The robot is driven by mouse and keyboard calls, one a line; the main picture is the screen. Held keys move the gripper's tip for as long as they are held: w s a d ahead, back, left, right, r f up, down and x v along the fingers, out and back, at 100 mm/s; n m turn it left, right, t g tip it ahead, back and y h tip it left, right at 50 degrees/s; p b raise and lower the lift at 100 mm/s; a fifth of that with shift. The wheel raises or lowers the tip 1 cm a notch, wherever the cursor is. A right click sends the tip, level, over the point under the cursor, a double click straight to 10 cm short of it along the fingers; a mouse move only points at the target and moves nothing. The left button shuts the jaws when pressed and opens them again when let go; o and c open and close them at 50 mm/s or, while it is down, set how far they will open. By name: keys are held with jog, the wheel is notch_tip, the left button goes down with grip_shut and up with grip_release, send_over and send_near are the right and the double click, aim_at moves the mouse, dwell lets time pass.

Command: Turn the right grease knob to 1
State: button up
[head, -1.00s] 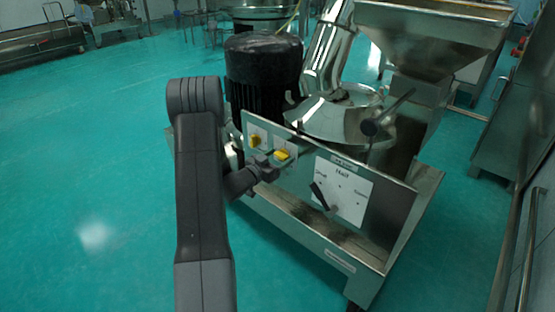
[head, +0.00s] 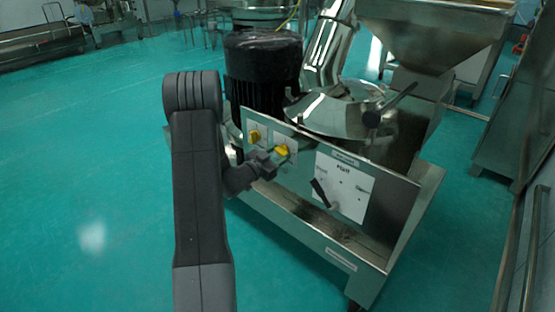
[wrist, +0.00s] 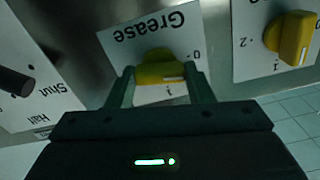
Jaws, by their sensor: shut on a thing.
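The right grease knob (head: 281,151) is yellow, on the machine's front panel. In the wrist view the yellow knob (wrist: 160,70) sits on a white plate reading "Grease" (wrist: 155,25), which appears upside down. The knob's grip lies about crosswise there, with a pale mark near its right end. A "0" shows to its right and a "1" just below it. My gripper (wrist: 160,88) is shut on this knob, one finger on each side. In the head view my gripper (head: 264,163) reaches it from the lower left and hides part of it.
A second yellow knob (head: 254,136) is left of it in the head view, and right in the wrist view (wrist: 290,38). A black lever on a "Half" dial (head: 345,188) is to the right. A black motor (head: 262,70) stands behind. Open floor lies left.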

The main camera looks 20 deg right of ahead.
jog(key=m+b, duration=0.4)
jog(key=b, duration=0.1)
jog(key=shift+f+m, duration=0.25)
jog(key=shift+m, duration=0.05)
jog(key=m+b, duration=0.4)
jog(key=shift+m+b, duration=0.3)
jog(key=shift+b, duration=0.1)
jog(key=m+b, duration=0.1)
jog(key=m, duration=0.1)
jog(key=shift+m, duration=0.3)
jog(key=shift+s+r+m+b, duration=0.1)
jog(key=shift+m+b, duration=0.25)
jog(key=shift+m, duration=1.45)
jog(key=o, duration=1)
jog(key=shift+a+r, duration=0.1)
